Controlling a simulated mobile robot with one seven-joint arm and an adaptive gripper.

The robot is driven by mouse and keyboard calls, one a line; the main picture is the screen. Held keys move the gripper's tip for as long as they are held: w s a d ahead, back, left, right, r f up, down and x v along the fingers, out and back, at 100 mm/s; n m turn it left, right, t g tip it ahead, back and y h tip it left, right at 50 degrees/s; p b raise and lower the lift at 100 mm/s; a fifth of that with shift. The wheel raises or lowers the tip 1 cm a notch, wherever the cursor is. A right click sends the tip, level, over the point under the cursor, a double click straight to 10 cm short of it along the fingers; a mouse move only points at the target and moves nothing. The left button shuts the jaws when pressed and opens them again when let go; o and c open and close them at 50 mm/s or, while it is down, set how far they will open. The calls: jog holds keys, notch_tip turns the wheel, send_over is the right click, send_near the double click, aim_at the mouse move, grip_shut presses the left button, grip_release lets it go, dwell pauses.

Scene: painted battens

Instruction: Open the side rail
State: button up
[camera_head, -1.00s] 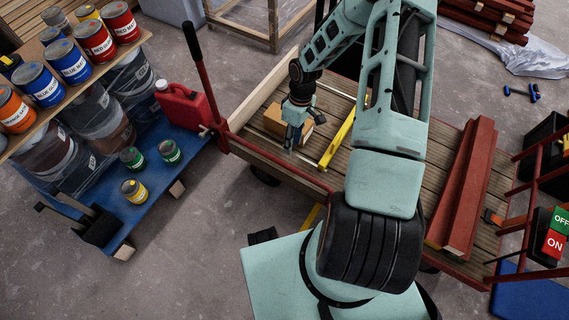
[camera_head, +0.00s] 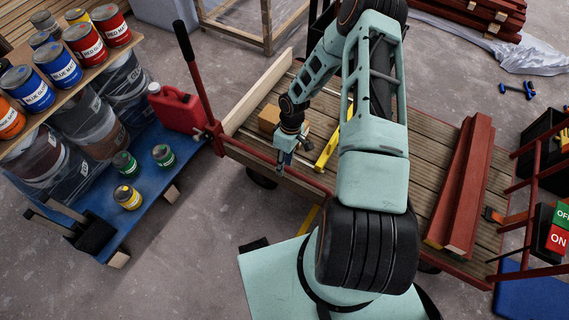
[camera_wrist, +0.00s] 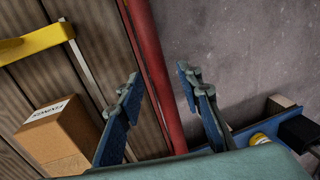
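The side rail (camera_head: 250,153) is a red bar along the near edge of a wooden-decked cart (camera_head: 430,165). In the wrist view the red rail (camera_wrist: 156,70) runs lengthwise between my two blue-grey fingers. My gripper (camera_head: 284,158) is open, and its fingertips (camera_wrist: 160,82) stand apart on either side of the rail, with a gap to it on the right. I cannot tell whether the left finger touches it or how far above it the fingers are. The rail's lower end is hidden behind my gripper in the wrist view.
A cardboard box (camera_head: 269,119) and a yellow level (camera_head: 328,150) lie on the deck. A red upright lever (camera_head: 192,70) and a red jerrycan (camera_head: 177,108) stand at the left. Red beams (camera_head: 463,185) lie on the right of the deck.

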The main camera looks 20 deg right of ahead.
grip_shut()
